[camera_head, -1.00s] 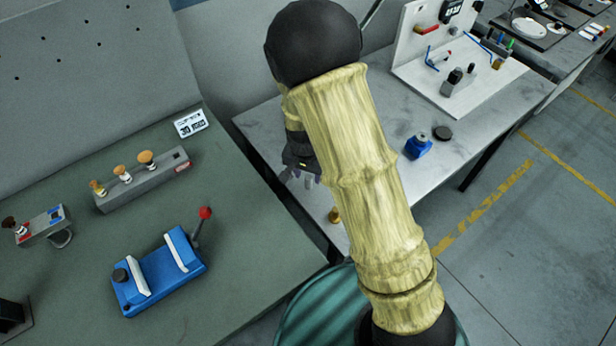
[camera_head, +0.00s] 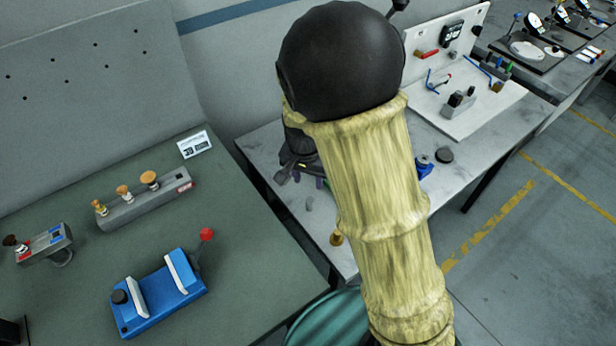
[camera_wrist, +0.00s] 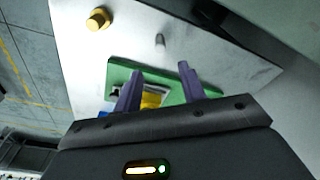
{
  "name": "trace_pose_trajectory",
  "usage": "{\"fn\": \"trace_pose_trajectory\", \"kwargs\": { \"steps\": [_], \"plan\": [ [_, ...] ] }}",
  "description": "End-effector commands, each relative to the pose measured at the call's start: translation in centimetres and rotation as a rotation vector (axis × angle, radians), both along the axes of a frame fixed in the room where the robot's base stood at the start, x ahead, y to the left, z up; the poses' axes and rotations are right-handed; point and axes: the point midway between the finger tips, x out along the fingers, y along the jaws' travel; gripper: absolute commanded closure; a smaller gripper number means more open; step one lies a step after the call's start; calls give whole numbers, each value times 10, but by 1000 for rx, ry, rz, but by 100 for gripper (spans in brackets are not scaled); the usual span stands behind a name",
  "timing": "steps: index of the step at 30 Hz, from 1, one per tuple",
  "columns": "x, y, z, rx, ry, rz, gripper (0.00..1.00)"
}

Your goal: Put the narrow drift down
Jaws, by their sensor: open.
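A small grey pin (camera_head: 309,203) is on the pale table, below and apart from my gripper. It also shows in the wrist view (camera_wrist: 160,41), beyond the fingertips. It may be the narrow drift, but I cannot be sure. My gripper (camera_wrist: 158,70) has its two purple fingers spread, with nothing held between them. In the head view my gripper (camera_head: 309,181) is above the pale table, partly hidden by my arm.
A brass knob-like piece (camera_head: 336,239) stands near the pin. A green piece (camera_wrist: 198,84) with yellow and blue parts lies past the fingers in the wrist view. The blue fixture (camera_head: 160,300) and grey rack (camera_head: 145,205) are on the green bench at left.

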Motion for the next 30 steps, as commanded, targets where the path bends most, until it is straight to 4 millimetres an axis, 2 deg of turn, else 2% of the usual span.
{"fn": "trace_pose_trajectory", "kwargs": {
  "steps": [8,11,14,17,24,30],
  "plan": [
    [0,0,0,0,0,0,59],
    [-2,-6,2,5,0,5,59],
    [-9,-21,9,17,0,27,59],
    [-22,-45,19,33,-9,72,59],
    [-70,-103,46,33,-63,237,59],
    [-107,-132,57,-8,-103,357,59]
  ]
}}
